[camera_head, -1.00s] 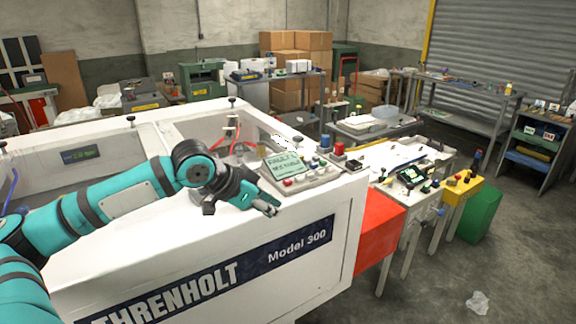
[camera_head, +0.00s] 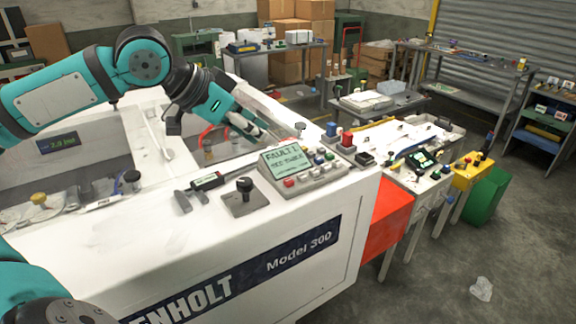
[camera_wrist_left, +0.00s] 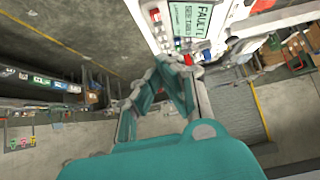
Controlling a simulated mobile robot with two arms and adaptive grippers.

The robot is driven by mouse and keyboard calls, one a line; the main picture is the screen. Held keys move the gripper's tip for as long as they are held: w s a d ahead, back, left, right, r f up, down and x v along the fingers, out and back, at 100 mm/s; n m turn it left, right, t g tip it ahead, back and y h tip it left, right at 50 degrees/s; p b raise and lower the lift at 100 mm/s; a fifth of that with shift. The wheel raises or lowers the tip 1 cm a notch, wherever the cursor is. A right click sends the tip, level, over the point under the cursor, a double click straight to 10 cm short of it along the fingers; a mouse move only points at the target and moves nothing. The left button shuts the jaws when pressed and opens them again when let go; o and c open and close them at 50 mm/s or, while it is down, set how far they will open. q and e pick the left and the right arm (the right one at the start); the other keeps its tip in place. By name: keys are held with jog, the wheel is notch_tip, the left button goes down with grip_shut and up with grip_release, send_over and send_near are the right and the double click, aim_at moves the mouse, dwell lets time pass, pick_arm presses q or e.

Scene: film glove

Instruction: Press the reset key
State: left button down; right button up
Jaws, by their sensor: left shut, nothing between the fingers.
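The control panel (camera_head: 318,178) sits on the white machine's top near its right end. Its screen (camera_head: 287,160) is lit green and begins with "FAULT". A red key (camera_head: 289,182) and several white, blue and green keys lie in rows in front of and right of the screen. I cannot read which key is reset. My left gripper (camera_head: 262,133) is shut and empty, raised just behind and left of the screen, apart from the keys in the head view. In the left wrist view the shut fingertips (camera_wrist_left: 182,62) show beside the panel's key rows (camera_wrist_left: 160,35). My right gripper is out of view.
A black knob on a plate (camera_head: 243,196) and a caliper (camera_head: 205,182) lie left of the panel. Red and blue round-topped parts (camera_head: 346,139) stand right of it. The machine's open bay (camera_head: 80,185) is at left.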

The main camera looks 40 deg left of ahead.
pick_arm(q)
jog(key=p, duration=0.4)
send_over(289, 182)
notch_tip(289, 182, down, 8)
jog(key=shift+s+r, duration=0.1)
jog(key=shift+r, duration=0.1)
notch_tip(289, 182, down, 2)
jog(key=shift+f, duration=0.2)
jog(key=shift+a+f, duration=0.1)
jog(key=shift+f, duration=0.6)
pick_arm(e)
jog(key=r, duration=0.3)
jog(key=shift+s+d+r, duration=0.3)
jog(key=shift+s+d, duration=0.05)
